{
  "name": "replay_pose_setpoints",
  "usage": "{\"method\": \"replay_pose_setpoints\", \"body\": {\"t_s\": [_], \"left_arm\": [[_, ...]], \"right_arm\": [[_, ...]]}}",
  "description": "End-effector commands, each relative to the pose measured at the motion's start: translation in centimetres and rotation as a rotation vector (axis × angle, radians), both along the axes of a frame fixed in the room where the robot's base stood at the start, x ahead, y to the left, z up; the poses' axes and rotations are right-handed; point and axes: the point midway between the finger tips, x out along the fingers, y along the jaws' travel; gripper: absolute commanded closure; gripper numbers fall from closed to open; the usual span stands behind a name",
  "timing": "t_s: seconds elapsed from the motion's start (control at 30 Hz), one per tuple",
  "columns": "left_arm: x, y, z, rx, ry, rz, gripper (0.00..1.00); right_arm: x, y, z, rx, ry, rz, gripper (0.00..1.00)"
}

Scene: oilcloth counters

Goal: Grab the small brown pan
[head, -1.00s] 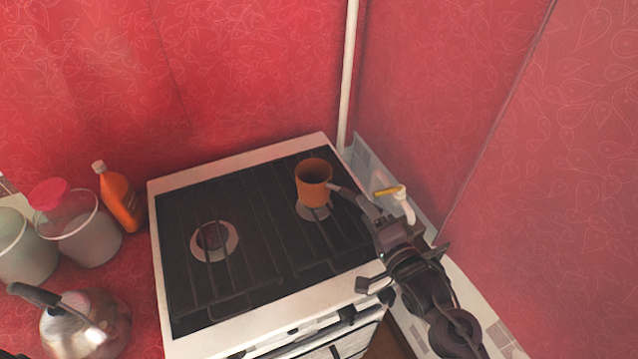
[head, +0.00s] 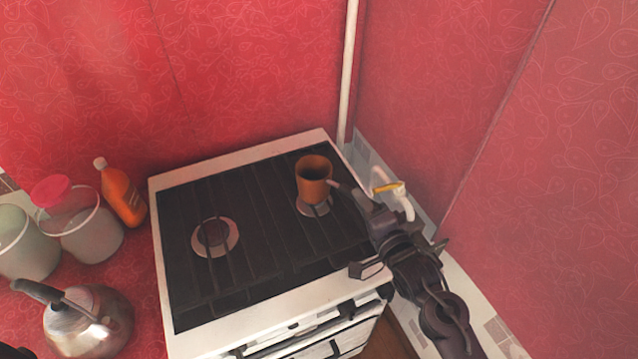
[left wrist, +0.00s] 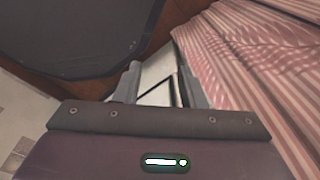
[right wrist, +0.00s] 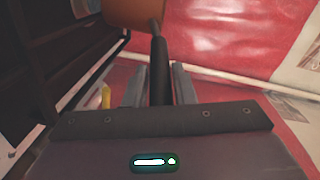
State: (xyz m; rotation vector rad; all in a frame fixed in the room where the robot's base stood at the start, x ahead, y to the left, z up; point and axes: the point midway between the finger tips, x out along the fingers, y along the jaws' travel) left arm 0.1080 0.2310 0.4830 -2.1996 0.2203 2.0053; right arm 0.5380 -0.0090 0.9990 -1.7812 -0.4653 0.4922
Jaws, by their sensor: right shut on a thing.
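The small brown pan (head: 314,187) is orange-brown and sits upright over the back right burner of the stove (head: 185,318). Its dark handle points toward the right front. My right gripper (head: 358,198) is shut on that handle, at the stove's right side. In the right wrist view the handle (right wrist: 159,65) runs between the two fingers, and part of the pan's body (right wrist: 130,12) shows at the top edge. I cannot tell whether the pan touches the grate. My left gripper (left wrist: 158,75) shows only in the left wrist view, open with nothing held between its fingers.
A white pipe with a yellow valve lever (head: 387,188) stands close behind my right gripper. A kettle (head: 88,320), pale containers (head: 92,230) and an orange bottle (head: 122,196) are left of the stove. The front left burner (head: 214,237) is clear.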

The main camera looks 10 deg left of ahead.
Motion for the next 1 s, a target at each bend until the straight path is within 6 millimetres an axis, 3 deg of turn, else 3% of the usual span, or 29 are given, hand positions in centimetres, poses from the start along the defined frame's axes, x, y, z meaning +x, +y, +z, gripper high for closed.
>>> {"method": "replay_pose_setpoints", "body": {"t_s": [0.57, 1.0], "left_arm": [[0.0, 0.0, -0.1, 0.000, 0.000, 0.000, 0.64], [0.0, 0.0, -0.8, 0.000, 0.000, 0.000, 0.64]], "right_arm": [[0.1, 0.0, 1.2, 0.005, -0.006, 0.000, 1.00], [0.1, 0.0, 5.9, 0.006, -0.010, -0.001, 1.00]]}}
